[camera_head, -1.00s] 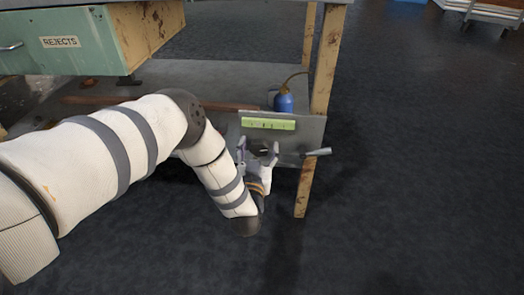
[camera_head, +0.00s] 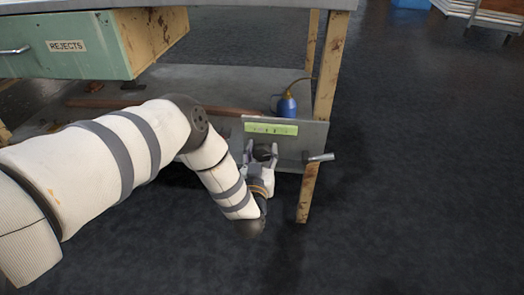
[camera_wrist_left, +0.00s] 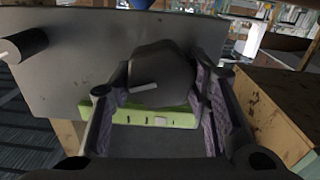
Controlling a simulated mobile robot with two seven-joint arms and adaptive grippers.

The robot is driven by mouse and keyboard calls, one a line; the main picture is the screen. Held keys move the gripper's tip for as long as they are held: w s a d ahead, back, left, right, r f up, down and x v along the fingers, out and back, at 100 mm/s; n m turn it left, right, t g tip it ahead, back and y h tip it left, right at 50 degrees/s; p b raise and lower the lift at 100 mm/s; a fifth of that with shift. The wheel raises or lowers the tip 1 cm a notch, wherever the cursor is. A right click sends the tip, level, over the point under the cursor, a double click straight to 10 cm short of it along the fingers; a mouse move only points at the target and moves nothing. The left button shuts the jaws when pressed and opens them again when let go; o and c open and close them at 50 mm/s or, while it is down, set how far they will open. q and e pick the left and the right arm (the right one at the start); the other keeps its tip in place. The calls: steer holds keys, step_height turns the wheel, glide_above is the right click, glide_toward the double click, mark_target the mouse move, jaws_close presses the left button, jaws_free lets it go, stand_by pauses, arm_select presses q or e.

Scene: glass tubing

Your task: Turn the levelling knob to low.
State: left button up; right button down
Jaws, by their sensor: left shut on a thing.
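The levelling knob (camera_head: 262,152) is a dark round knob on a grey metal panel (camera_head: 308,134) at the table's end. In the left wrist view the knob (camera_wrist_left: 160,72) is large, with a pale pointer mark on its face. My left gripper (camera_head: 261,158) is shut on the knob, a finger on each side; it also shows in the left wrist view (camera_wrist_left: 158,88). A green label strip (camera_head: 270,129) sits on the panel above the knob; its markings are too small to read. My right gripper is not in view.
A grey lever handle (camera_head: 320,157) sticks out at the panel's right. A wooden table leg (camera_head: 306,190) stands behind the panel. A blue bottle (camera_head: 286,104) stands on the lower shelf. A green REJECTS drawer (camera_head: 70,48) hangs above my arm.

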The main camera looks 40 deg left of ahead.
arm_select(q)
steer(key=n, duration=0.3)
steer(key=shift+p, duration=0.4)
steer(key=n, duration=0.3)
steer(key=shift+s+a+f+n, duration=0.1)
steer(key=shift+n, duration=0.3)
steer(key=n, duration=0.3)
steer(key=shift+f+n+p, duration=0.1)
steer(key=shift+n+p, duration=0.2)
steer(key=shift+p, duration=0.1)
steer(key=shift+n, duration=1.6)
steer(key=shift+f, duration=0.1)
steer(key=o, duration=1.1)
steer(key=shift+o, duration=0.2)
steer(key=v, duration=1.2)
